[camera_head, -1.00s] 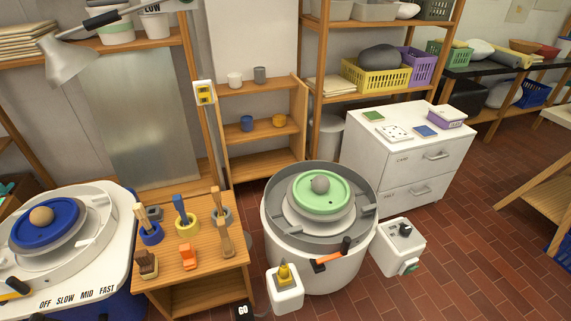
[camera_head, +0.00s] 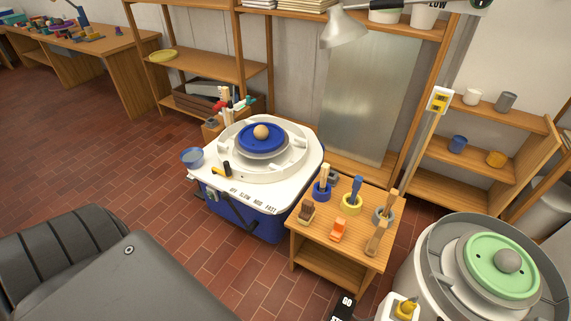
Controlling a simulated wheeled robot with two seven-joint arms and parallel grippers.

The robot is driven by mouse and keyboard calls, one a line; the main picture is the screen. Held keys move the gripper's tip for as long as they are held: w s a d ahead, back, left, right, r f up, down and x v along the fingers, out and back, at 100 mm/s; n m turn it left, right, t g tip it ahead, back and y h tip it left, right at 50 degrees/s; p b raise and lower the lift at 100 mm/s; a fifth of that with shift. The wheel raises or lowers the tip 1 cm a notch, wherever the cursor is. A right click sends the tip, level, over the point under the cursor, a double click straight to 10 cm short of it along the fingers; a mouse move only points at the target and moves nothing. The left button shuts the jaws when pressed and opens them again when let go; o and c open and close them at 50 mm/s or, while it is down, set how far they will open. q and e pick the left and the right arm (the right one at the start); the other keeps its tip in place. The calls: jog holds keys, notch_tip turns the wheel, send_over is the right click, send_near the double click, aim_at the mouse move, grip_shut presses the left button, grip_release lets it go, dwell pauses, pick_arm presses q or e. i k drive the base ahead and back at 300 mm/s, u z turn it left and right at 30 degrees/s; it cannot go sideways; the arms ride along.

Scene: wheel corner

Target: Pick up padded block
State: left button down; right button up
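I cannot pick out the padded block for certain. A small wooden stand (camera_head: 300,243) near the middle bears several small tools. An orange block-like piece (camera_head: 338,229) lies at its front edge. A brown brush-like block (camera_head: 307,211) is to the left of it. Behind them, upright wooden-handled tools stand in a blue ring (camera_head: 322,194), a yellow ring (camera_head: 351,207) and a grey ring (camera_head: 383,216). Neither of my grippers is in view.
A blue-and-white potter's wheel (camera_head: 211,170) stands left of the stand, a grey wheel with a green disc (camera_head: 488,262) to its right. Brick floor (camera_head: 130,190) is open at left. A large dark grey form fills the lower left; I cannot tell what it is.

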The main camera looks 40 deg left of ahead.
aim_at(308, 212)
jog(key=u, duration=1.7)
jog(key=i, duration=0.8)
jog(key=z, duration=0.05)
